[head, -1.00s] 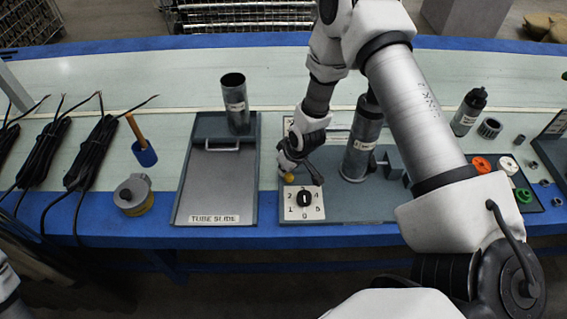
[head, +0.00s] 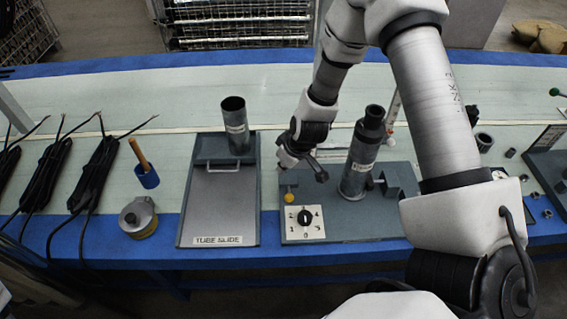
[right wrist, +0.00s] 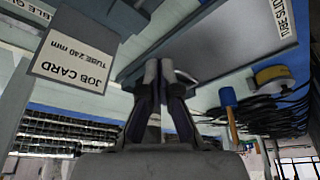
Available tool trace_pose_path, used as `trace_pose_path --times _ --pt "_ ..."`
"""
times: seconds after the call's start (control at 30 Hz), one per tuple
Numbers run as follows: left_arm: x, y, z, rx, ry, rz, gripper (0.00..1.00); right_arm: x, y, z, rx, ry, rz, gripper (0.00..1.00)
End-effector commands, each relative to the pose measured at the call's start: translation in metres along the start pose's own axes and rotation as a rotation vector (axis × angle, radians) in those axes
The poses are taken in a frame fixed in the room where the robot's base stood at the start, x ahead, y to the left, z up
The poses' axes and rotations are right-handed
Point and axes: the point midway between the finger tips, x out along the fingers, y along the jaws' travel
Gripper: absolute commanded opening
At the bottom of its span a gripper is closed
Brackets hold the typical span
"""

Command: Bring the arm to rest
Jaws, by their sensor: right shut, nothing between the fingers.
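A white dial plate (head: 303,223) with a black knob is in front of the yellow knob. A grey tube with a dark top (head: 360,165) stands upright on the station, right of the gripper. My left gripper is not in view.
The tube slide tray (head: 218,205) lies to the left with an open grey tube (head: 235,125) standing at its back. Further left are a round gauge-like part (head: 138,217), a blue-based tool (head: 147,177) and black cables (head: 95,170). A job card (right wrist: 75,60) shows in the wrist view.

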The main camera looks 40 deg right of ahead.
Motion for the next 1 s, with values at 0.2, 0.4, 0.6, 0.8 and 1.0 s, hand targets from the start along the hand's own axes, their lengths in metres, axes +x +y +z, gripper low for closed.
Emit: trace_pose_path --times 0.2,0.4,0.6,0.8,1.0 --pt "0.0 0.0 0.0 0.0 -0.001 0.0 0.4 0.0 0.0 0.0 0.0 0.0 0.0 0.0" --pt "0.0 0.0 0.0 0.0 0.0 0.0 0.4 0.006 -0.005 0.011 0.008 -0.02 0.001 0.0" --pt "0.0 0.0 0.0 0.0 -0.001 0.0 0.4 0.039 -0.057 0.118 0.105 -0.184 0.024 0.0" --pt "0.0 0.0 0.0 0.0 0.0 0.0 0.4 0.037 -0.11 0.231 0.229 -0.333 0.038 0.0" --pt "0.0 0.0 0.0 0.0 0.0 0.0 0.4 0.032 -0.121 0.252 0.267 -0.357 0.039 0.0"
